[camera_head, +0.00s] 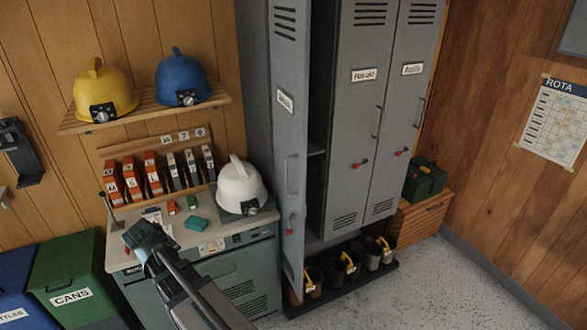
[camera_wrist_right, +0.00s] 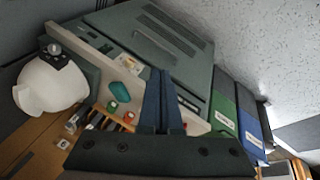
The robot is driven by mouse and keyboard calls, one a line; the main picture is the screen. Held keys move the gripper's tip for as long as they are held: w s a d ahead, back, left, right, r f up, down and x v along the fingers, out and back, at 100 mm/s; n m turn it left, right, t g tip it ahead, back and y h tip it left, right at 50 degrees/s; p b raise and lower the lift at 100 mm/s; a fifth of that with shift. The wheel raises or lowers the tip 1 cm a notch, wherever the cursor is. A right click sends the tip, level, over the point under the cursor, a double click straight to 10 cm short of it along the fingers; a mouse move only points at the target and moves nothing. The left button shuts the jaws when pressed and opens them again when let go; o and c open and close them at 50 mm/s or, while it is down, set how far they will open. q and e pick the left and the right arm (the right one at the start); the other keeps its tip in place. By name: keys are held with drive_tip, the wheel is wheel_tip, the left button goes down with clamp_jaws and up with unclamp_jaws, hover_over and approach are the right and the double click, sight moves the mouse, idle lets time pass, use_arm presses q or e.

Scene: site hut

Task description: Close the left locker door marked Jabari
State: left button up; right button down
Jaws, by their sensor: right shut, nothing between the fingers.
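The left locker door (camera_head: 288,140) is grey and stands open, swung outward from the locker bank. Its name label (camera_head: 285,101) is seen at a slant and I cannot read it clearly. A red-tipped latch (camera_head: 291,222) is low on the door. The dark locker inside (camera_head: 320,120) shows as a narrow strip to its right. My right gripper (camera_head: 138,230) is over the bench, well to the left of the door and apart from it. In the right wrist view its fingers (camera_wrist_right: 161,78) are shut together and empty. My left gripper is out of view.
The bench (camera_head: 205,236) holds a white helmet (camera_head: 240,185), a teal item (camera_head: 196,224) and small objects. A black tray with boots (camera_head: 348,283) lies below the lockers, near the door's bottom. Two other locker doors (camera_head: 345,130) (camera_head: 402,130) are shut. Green and blue bins stand left.

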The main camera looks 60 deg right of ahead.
use_arm(q)
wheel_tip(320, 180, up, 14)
drive_tip(key=p, duration=1.2)
use_arm(e)
drive_tip(key=s+d+r+m+g+h, duration=0.1)
drive_tip(key=s+d+r+m, duration=0.1)
drive_tip(key=s+d+r, duration=0.6)
drive_tip(key=s+d+r+m+h, duration=0.1)
drive_tip(key=s+d+r+m, duration=0.15)
drive_tip(key=d, duration=0.95)
drive_tip(key=s+d+r+m+g+h, duration=0.1)
drive_tip(key=s+d+r+m, duration=0.1)
drive_tip(key=s+d+r, duration=0.6)
drive_tip(key=b, duration=0.8)
approach(300, 192)
drive_tip(key=a+x, duration=0.1)
drive_tip(key=x, duration=0.3)
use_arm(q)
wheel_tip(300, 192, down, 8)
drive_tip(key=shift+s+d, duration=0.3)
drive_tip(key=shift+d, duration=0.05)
use_arm(e)
drive_tip(key=shift+d+f, duration=0.35)
drive_tip(key=shift+d, duration=0.3)
drive_tip(key=shift+s, duration=0.1)
